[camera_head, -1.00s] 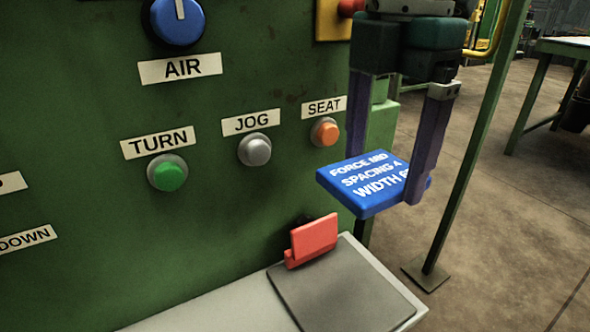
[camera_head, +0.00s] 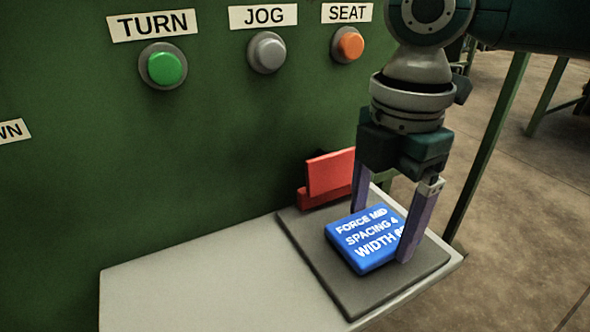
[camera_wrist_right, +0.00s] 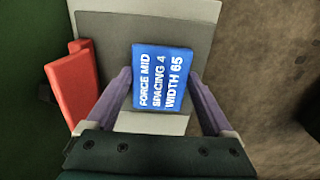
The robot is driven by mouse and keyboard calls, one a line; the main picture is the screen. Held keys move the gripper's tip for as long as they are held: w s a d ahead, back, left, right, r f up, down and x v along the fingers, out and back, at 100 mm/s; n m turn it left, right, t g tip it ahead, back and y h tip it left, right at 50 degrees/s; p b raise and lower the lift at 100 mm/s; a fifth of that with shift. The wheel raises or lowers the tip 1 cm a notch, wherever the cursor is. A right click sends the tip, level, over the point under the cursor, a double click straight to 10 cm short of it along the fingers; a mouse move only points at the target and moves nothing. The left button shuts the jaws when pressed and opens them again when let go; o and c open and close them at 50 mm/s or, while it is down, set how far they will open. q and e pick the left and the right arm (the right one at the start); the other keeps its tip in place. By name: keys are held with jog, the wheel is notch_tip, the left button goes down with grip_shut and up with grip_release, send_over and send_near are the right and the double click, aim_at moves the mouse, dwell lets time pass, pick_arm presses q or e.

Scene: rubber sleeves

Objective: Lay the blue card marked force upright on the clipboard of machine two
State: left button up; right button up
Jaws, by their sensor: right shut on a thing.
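The blue card (camera_head: 366,240) carries white text reading FORCE MID, SPACING 4, WIDTH 65. My right gripper (camera_head: 384,234) is shut on it, one finger on each side. The card lies flat over the dark grey clipboard (camera_head: 345,293), with its text readable from the head camera; I cannot tell whether it touches. The clipboard lies on the light grey shelf and has a red clip (camera_head: 329,175) at its back edge. The wrist view shows the card (camera_wrist_right: 163,78) between the fingers (camera_wrist_right: 161,95), its text running sideways. My left gripper is not in view.
The light grey shelf (camera_head: 190,283) is bare left of the clipboard. Behind it stands the green machine panel (camera_head: 225,150) with TURN (camera_head: 163,67), JOG (camera_head: 266,53) and SEAT (camera_head: 348,45) buttons. The shelf's right edge drops to open floor near a green post (camera_head: 487,150).

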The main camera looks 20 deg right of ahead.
jog(key=shift+f, duration=0.35)
jog(key=o, duration=1.1)
jog(key=shift+f, duration=0.1)
